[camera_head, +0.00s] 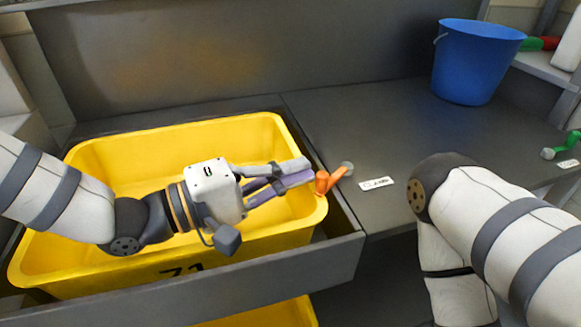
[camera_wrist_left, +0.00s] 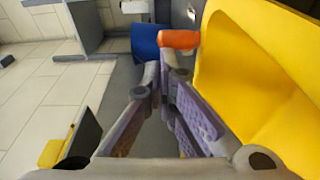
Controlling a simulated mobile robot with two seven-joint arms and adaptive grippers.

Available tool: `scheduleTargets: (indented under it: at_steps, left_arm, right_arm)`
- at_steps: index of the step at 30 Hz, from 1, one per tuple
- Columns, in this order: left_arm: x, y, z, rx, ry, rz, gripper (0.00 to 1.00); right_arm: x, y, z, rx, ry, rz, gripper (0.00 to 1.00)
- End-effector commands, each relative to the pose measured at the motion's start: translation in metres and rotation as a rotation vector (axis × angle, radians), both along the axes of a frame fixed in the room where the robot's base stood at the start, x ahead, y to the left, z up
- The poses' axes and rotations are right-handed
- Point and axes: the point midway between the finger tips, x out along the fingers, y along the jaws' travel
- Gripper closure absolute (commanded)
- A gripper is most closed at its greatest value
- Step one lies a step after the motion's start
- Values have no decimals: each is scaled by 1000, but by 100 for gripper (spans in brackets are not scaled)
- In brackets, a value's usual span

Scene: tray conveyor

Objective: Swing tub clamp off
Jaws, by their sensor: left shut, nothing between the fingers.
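The orange tub clamp (camera_head: 324,182) is a short lever on a grey pivot at the right rim of the yellow tub (camera_head: 120,142). It points over the rim towards the tub. In the left wrist view, the clamp (camera_wrist_left: 180,39) lies just beyond the fingertips, beside the tub wall (camera_wrist_left: 225,70). My left gripper (camera_head: 301,172) reaches across the tub from the left, its purple-padded fingers shut and empty. Its tips are right by the clamp's orange end; I cannot tell whether they touch. The left wrist view also shows the gripper (camera_wrist_left: 166,74). My right gripper is out of view.
A label plate (camera_head: 376,183) lies right of the clamp on the grey worktop (camera_head: 350,125). A blue bucket (camera_head: 476,62) stands at the back right. A green lever (camera_head: 569,143) is at the right edge. My right arm fills the lower right.

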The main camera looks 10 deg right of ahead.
Motion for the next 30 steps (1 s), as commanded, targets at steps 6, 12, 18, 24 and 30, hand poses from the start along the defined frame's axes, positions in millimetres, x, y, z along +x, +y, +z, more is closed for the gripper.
scheduleTargets:
  at_steps: [6,12,18,24,30]
  left_arm:
    - [0,0,0,0,0,0,100]
    - [1,0,24,-1,-3,1,100]
    - [1,0,68,-2,-5,2,100]
    - [0,0,95,0,-1,0,100]
    - [0,0,100,0,1,0,100]
  right_arm:
    - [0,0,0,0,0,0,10]
    - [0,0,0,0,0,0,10]
    - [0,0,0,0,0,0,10]
    - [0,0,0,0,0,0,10]
    - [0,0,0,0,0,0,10]
